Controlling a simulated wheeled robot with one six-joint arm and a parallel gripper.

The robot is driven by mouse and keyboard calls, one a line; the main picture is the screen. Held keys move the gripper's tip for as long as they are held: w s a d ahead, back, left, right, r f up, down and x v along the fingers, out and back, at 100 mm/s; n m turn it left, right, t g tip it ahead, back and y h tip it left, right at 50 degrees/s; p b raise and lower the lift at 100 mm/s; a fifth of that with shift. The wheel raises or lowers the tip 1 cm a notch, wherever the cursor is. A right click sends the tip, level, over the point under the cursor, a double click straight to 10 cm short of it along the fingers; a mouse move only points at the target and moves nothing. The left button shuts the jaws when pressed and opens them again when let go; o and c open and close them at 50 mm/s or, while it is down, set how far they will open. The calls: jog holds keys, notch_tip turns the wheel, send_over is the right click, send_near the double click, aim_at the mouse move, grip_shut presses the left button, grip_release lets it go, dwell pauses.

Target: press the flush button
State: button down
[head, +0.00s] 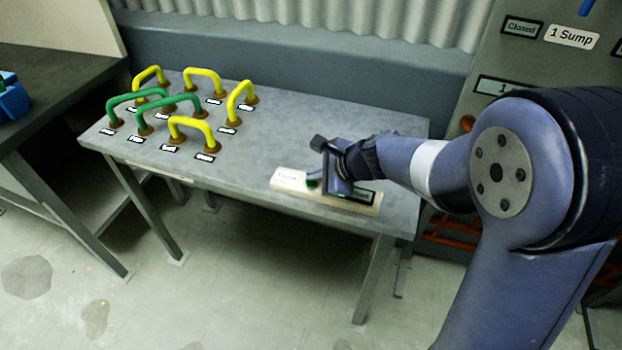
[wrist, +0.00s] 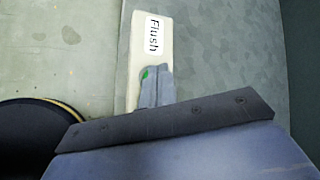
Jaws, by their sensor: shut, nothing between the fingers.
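The flush panel is a cream strip (head: 292,183) lying at the front right of the grey table. It has a white label reading "Flush" at its left end and a darker label at its right end. In the wrist view the strip (wrist: 137,60) runs up the picture. A small green button (wrist: 145,73) shows at the fingertips; the rest of it is hidden behind them. My gripper (wrist: 156,84) is shut and empty, with its tips over or against the green button. I cannot tell whether they touch it. In the head view my gripper (head: 316,179) points down at the strip.
Several yellow handles (head: 190,129) and green handles (head: 172,108) with small labels stand on the left half of the table (head: 330,127). A dark workbench (head: 60,82) is at the far left. A labelled panel (head: 490,62) stands at the right, behind my arm.

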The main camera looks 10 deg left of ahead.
aim_at(316, 184)
jog(key=shift+r, duration=0.55)
notch_tip(316, 184, up, 5)
jog(key=p, duration=0.5)
dwell(0.4)
